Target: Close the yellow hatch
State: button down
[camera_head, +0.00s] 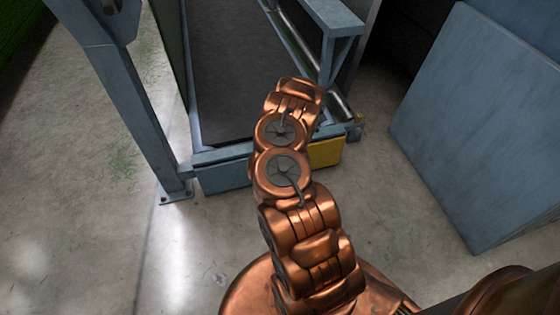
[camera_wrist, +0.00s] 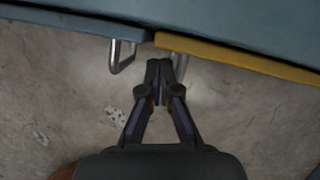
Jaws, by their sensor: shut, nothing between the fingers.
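The yellow hatch (camera_head: 326,152) is a small panel low on the end of the blue conveyor frame, partly hidden by my arm in the head view. In the wrist view, the yellow hatch (camera_wrist: 245,60) shows as a narrow edge slanting down to the right. A metal loop handle (camera_wrist: 182,68) hangs at its left end, partly behind my fingers. My gripper (camera_wrist: 159,66) is shut and empty, its tips just below the hatch's left end and beside that handle. I cannot tell whether they touch, or how far open the hatch is. The gripper is hidden in the head view.
A blue hatch (camera_head: 222,177) sits left of the yellow one; its loop handle (camera_wrist: 122,58) shows in the wrist view. A frame post (camera_head: 135,110) stands at left and a large blue panel (camera_head: 480,130) at right. The concrete floor (camera_head: 390,220) between is clear.

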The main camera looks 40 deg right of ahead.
jog(key=s+a+r+p, duration=0.2)
jog(key=s+r, duration=0.4)
jog(key=r, duration=0.2)
jog(key=shift+a+r, duration=0.35)
jog(key=shift+a, duration=0.05)
dwell(0.3)
